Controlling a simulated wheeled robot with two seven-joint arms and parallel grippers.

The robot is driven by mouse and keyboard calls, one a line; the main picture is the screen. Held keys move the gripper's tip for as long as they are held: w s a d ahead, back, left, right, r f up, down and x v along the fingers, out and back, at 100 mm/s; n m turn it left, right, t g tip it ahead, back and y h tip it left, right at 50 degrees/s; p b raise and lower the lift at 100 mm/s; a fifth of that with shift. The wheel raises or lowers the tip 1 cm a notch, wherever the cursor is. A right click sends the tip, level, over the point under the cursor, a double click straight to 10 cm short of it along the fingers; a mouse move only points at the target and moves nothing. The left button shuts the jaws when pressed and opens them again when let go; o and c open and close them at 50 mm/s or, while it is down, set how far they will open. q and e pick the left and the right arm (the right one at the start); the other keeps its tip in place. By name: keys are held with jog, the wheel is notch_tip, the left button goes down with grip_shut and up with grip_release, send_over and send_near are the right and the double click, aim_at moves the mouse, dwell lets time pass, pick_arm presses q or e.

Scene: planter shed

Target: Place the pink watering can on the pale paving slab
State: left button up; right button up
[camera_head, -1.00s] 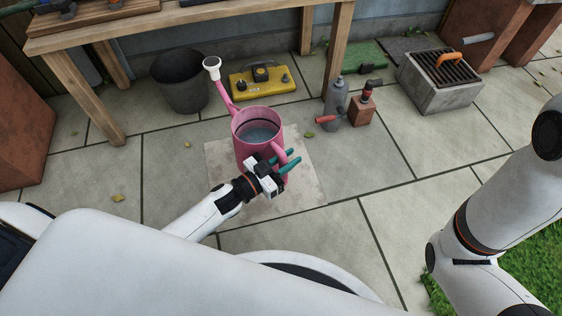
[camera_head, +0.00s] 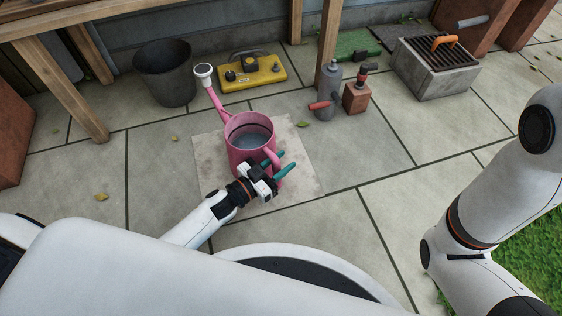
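The pink watering can (camera_head: 238,148) is upright, with water visible inside and its spout pointing to the back left. It is over the pale paving slab (camera_head: 213,180), within its outline in the picture. I cannot tell whether its base touches the slab, as the base is partly hidden. My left gripper (camera_head: 279,165) is at the can's near right side, its teal fingers on either side of the pink handle, shut on it. My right arm (camera_head: 470,215) shows at the right, but its gripper is out of view.
Behind stand a dark bucket (camera_head: 165,75), a yellow case (camera_head: 252,73), a grey small can (camera_head: 325,101), a terracotta block (camera_head: 356,98) and a concrete grill (camera_head: 435,75). A wooden bench (camera_head: 50,80) stands at the back left. Paving right of the slab is clear.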

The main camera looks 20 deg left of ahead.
pick_arm(q)
jog(key=shift+o, duration=0.7)
jog(key=shift+s+a, duration=0.15)
jog(key=shift+s, duration=0.1)
jog(key=p+v, duration=0.5)
jog(key=v, duration=0.6)
jog(key=shift+p, duration=0.4)
jog(key=shift+s+a, duration=0.15)
